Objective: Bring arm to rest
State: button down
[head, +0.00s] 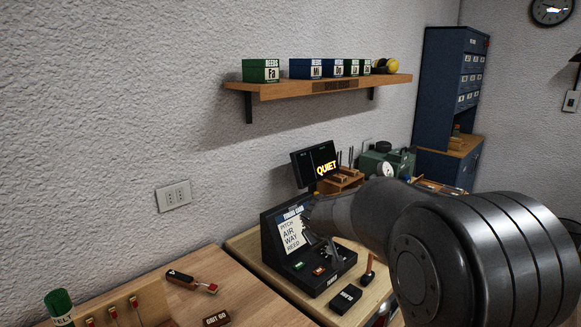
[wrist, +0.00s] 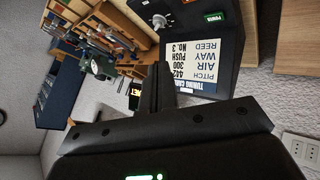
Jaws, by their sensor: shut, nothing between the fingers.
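My gripper (wrist: 157,84) shows in the wrist view with its dark fingers together and nothing between them. It is raised in front of a black tuning console (head: 315,274). In the head view my arm reaches in from the right and its end overlaps the console, so the fingers are hard to make out there. The console carries a white tuning card (head: 290,235), which also shows upside down in the wrist view (wrist: 197,66). A small screen (head: 315,164) behind the console reads QUIET.
A wall shelf (head: 335,86) holds several labelled boxes. A dark block (head: 345,298) lies beside the console. On the left bench are a red-tipped tool (head: 193,282), a green-capped tube (head: 59,305) and a rack (head: 125,310). A blue cabinet (head: 437,90) stands at the back.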

jog(key=s+d+r+m+g, duration=0.1)
jog(key=s+d+r+m, duration=0.15)
jog(key=s, duration=0.75)
jog(key=s+d+r+m+g, duration=0.1)
jog(key=s+d+r, duration=0.3)
jog(key=s, duration=0.6)
jog(key=s+f+m+y, duration=0.1)
jog(key=s, duration=0.8)
jog(key=s+a+f+m+g+y, duration=0.1)
jog(key=s+f, duration=0.1)
jog(key=s, duration=0.7)
jog(key=shift+a, duration=0.25)
